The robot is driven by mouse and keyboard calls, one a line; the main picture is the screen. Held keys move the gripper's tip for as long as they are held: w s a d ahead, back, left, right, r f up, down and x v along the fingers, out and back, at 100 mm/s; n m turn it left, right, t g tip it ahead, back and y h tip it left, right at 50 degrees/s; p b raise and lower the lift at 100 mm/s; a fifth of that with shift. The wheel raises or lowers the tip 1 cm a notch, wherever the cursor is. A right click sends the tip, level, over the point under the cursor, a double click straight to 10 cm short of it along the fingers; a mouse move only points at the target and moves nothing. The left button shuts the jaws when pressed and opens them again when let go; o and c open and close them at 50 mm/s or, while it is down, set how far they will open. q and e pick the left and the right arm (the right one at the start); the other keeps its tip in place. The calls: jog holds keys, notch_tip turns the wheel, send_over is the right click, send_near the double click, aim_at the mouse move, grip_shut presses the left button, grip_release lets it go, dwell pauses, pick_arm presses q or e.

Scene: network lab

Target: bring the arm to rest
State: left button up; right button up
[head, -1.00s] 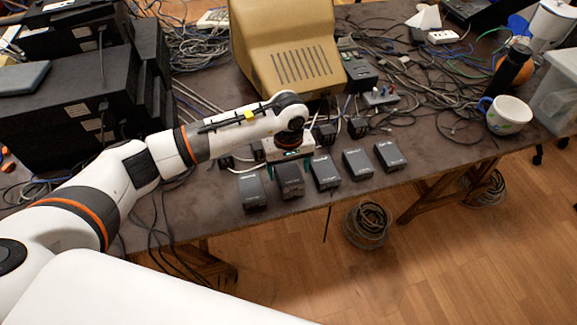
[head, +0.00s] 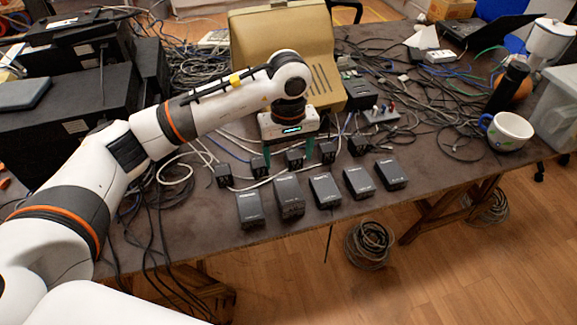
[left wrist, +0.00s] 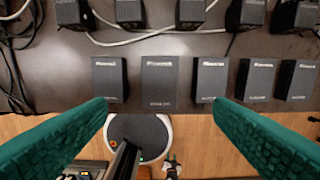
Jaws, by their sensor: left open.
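My left gripper (head: 291,145) hangs over the table (head: 200,235), above and behind a front row of black boxes. Its two green fingers stand apart with nothing between them, as the left wrist view (left wrist: 160,135) also shows. The front row includes a black box at the left end (head: 249,209), a box in the middle (head: 324,189) and a box at the right end (head: 391,174). A second row of small black adapters (head: 260,167) with cables lies behind them, close under the gripper. My right gripper is in neither view.
A beige monitor casing (head: 270,60) stands behind the gripper. Black equipment cases (head: 75,120) fill the left of the table. Tangled cables (head: 440,95), a cup (head: 507,131) and a clear bin (head: 560,110) are at the right. A cable coil (head: 369,245) lies on the floor.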

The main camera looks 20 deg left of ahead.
pick_arm(q)
jog(key=shift+r, duration=0.3)
